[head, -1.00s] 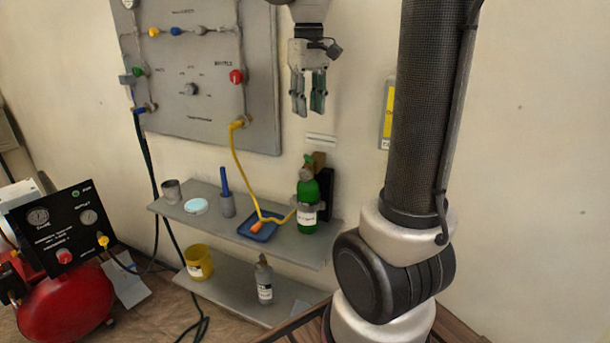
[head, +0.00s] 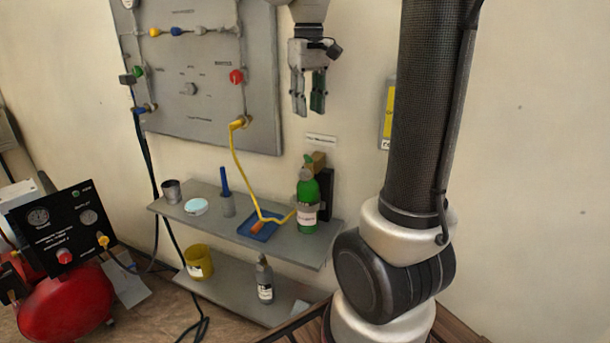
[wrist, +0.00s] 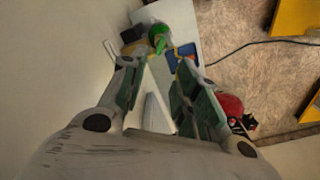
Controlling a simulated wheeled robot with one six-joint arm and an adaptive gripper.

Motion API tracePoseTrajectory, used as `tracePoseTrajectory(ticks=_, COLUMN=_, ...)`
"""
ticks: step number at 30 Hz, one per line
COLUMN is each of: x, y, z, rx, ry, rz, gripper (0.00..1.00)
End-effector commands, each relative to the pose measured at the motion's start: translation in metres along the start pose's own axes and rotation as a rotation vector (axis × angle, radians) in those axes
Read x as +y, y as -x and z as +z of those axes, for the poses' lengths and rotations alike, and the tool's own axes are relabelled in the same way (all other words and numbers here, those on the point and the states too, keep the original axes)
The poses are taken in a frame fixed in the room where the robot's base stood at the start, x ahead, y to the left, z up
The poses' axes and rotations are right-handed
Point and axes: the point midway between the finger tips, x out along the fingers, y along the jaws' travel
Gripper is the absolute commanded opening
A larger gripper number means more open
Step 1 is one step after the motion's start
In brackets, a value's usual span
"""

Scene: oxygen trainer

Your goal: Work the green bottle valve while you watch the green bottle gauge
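The green bottle (head: 308,205) stands upright at the right end of the upper grey shelf, beside a dark wall bracket (head: 326,190). Its green valve (head: 308,160) is on top; a brass-coloured part shows just behind it. I cannot make out a gauge face on the bottle. My gripper (head: 308,112) hangs fingers-down, apart from and above the bottle, with a gap between its fingers and nothing in them. In the wrist view the green valve (wrist: 158,32) shows beyond the open fingertips.
A metal cup (head: 171,192) and a blue-topped holder (head: 227,205) stand farther left. A red compressor (head: 65,305) is at lower left.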

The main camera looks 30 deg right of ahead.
Motion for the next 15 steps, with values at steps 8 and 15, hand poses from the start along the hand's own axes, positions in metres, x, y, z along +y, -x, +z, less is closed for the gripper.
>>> tracePoseTrajectory(ticks=8, x=0.000, y=0.000, z=0.000, rx=0.000, ry=0.000, rz=0.000, gripper=0.31)
tracePoseTrajectory(ticks=15, x=0.000, y=-0.045, z=-0.003, rx=-0.002, ry=0.000, rz=0.000, gripper=0.31)
